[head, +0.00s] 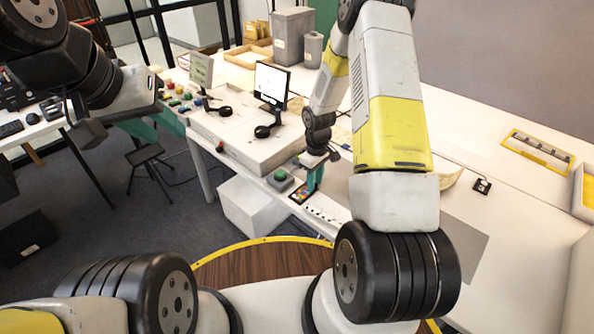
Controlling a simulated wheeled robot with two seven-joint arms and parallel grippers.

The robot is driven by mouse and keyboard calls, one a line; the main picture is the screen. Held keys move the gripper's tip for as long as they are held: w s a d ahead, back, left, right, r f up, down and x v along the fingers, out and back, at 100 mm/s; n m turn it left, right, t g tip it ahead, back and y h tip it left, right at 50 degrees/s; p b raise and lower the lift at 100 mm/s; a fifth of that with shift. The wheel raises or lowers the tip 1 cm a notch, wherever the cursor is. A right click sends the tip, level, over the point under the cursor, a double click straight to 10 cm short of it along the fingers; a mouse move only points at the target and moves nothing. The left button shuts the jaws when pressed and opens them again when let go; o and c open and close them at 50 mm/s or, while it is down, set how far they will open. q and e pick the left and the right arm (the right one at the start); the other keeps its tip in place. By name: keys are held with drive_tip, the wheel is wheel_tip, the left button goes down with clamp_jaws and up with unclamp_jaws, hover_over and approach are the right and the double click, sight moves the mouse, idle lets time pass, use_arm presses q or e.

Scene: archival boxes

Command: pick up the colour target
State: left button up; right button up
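The colour target (303,194) looks like a small dark card with coloured patches. It lies near the front edge of the white worktop, left of a white strip with dark marks. My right gripper (312,186) points down with teal fingers right at the card's right side and partly covers it. I cannot tell whether the fingers touch or grip it. My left gripper (150,128) is raised at the upper left, well away from the card. Teal parts show at its end, but its opening is not clear.
A monitor (271,83) and black scanner-like items stand behind on a white raised block (243,143). A grey mat (462,241) lies to the right.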

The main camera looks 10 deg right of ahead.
clamp_jaws()
idle(0.3)
